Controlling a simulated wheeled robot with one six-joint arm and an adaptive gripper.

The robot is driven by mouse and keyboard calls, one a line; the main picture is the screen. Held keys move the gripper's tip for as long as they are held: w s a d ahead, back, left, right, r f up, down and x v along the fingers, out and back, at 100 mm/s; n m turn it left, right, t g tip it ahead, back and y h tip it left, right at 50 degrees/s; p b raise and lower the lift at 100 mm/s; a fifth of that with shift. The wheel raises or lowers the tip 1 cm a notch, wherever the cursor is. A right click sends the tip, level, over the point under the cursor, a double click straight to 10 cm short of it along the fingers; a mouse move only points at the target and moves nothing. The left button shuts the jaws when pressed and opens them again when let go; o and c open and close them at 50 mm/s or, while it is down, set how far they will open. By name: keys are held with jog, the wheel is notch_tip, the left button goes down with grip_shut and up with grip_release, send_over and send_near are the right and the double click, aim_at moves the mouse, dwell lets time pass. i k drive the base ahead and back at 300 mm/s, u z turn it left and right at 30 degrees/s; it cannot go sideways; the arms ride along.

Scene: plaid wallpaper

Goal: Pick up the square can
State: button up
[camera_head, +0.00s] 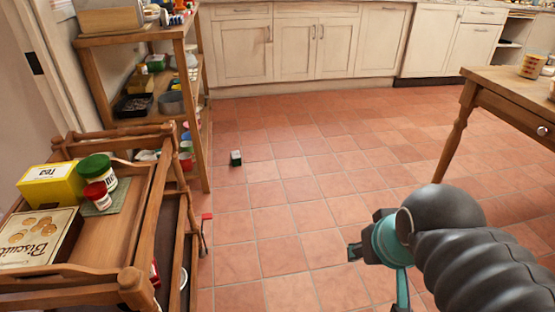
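A small, square, dark green can or box with a pale top (236,158) sits alone on the tiled floor, left of centre. A larger yellow box-shaped tin marked "Tea" (52,186) stands on the wooden cart (107,243) at the left. I cannot tell for sure which one the task names. My gripper (378,278) is at the lower right, over the floor. It is well apart from both and to their right. Nothing shows in it. My arm and the picture's lower edge partly hide the fingers.
The cart also holds a biscuit tin (38,236), a green-lidded jar (97,168) and a red-lidded jar (97,194). A wooden shelf (180,72) stands behind it. A table (500,88) is at the right, cabinets (290,50) at the back. The floor between is clear.

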aim_at(236, 158)
jog(key=z, duration=0.85)
jog(key=i, duration=2.45)
jog(key=u, duration=0.6)
jog(key=i, duration=1.75)
jog(key=u, duration=1.85)
jog(key=i, duration=0.9)
jog(key=u, duration=0.6)
